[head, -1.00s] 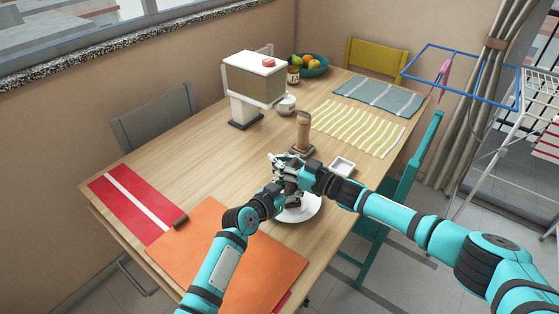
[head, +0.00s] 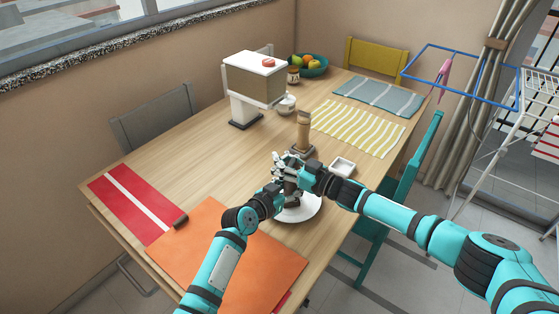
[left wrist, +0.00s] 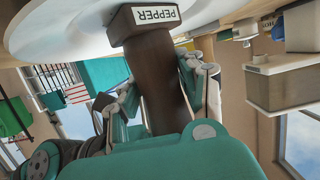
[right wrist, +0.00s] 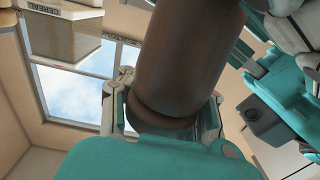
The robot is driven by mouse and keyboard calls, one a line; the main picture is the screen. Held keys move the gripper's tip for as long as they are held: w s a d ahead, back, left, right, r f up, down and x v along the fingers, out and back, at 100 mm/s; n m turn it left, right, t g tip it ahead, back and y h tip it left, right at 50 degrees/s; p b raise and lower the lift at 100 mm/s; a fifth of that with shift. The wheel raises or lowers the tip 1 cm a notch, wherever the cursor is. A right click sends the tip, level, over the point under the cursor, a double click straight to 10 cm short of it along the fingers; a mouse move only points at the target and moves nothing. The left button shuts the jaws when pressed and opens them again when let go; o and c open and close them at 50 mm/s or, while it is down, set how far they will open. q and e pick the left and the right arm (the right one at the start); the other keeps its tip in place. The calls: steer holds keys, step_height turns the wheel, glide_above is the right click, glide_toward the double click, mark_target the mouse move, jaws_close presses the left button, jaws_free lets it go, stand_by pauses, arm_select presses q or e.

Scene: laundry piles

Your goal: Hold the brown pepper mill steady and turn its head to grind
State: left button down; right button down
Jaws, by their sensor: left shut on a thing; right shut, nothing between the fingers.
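The brown pepper mill (left wrist: 152,75) stands on a white plate (head: 312,211); its base carries a PEPPER label in the left wrist view. My left gripper (head: 281,194) is shut on the mill's body, with fingers on both sides in the left wrist view. My right gripper (head: 291,166) is at the mill's top, just above the left one. In the right wrist view the mill (right wrist: 180,60) passes close in front of the right fingers and partly hides them; I cannot tell whether they touch it. In the head view the grippers hide most of the mill.
A wooden device with a dark base (head: 303,135) stands just behind the grippers. A small white dish (head: 342,166) is to the right. An orange mat (head: 225,245) lies in front, a striped mat (head: 358,128) behind. The table's left middle is clear.

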steer(key=shift+w+d+f, duration=0.1)
steer(key=shift+w+d, duration=0.05)
steer(key=shift+d, duration=0.05)
steer(key=shift+w+d+m+t+h, duration=0.2)
steer(key=shift+m+t+h, duration=0.55)
steer(key=shift+t, duration=0.25)
steer(key=c, duration=1)
jaws_free()
steer(key=shift+c, duration=0.2)
steer(key=shift+a, duration=0.15)
steer(key=shift+s, duration=0.1)
steer(key=v, duration=1.2)
